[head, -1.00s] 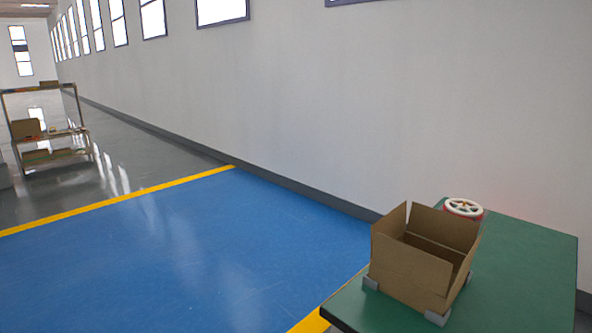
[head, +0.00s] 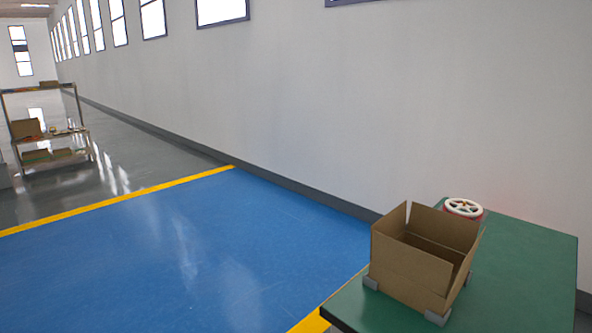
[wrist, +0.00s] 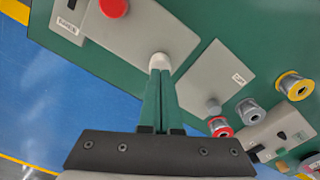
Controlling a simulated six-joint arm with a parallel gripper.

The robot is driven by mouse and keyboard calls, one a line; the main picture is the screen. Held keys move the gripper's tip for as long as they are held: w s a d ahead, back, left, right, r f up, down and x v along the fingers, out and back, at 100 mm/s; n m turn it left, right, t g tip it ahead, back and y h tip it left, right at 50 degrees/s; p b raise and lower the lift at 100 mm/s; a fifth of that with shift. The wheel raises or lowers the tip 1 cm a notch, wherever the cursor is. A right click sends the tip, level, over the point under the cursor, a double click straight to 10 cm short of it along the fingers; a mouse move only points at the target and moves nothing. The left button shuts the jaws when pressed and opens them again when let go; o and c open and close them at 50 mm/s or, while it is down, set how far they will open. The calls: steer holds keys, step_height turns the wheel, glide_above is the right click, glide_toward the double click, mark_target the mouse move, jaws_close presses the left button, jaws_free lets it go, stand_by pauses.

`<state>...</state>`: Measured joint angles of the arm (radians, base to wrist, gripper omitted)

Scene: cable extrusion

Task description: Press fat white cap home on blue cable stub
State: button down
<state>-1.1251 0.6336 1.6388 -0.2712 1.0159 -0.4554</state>
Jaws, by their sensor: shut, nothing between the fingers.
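The fat white cap (wrist: 160,59) shows in the wrist view at the lower edge of a long grey plate. My gripper (wrist: 159,73) comes up from the bottom of that view with its two green fingers shut together and nothing between them. The fingertips are right at the cap and overlap its near side; I cannot tell whether they touch it. The blue cable stub is not visible, and I cannot see how far the cap sits on it. The head view shows neither the cap nor my gripper.
In the wrist view, a red button (wrist: 113,8) stands on the long grey plate (wrist: 150,30). Right are a labelled plate (wrist: 222,75), a yellow-rimmed spool (wrist: 294,85) and a red-rimmed spool (wrist: 220,127). The head view shows a cardboard box (head: 415,275) on the green table (head: 530,265).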

steer(key=shift+f, duration=1.05)
stand_by(0.7)
steer(key=shift+r, duration=3.5)
steer(key=shift+w+d+r, duration=0.1)
steer(key=w+d+r+m, duration=0.3)
steer(key=d+m, duration=0.1)
steer(key=d, duration=0.4)
steer(key=w+d+r+m, duration=0.3)
steer(key=d+r, duration=0.1)
steer(key=d, duration=0.4)
steer(key=s+d+m+y, duration=0.1)
steer(key=s+d+m, duration=0.5)
steer(key=d, duration=0.3)
steer(key=s+d+m, duration=0.6)
steer(key=d+m, duration=0.1)
steer(key=d, duration=0.3)
steer(key=shift+d+f+m+y, duration=0.2)
steer(key=shift+d+m+y, duration=0.1)
steer(key=shift+y, duration=0.1)
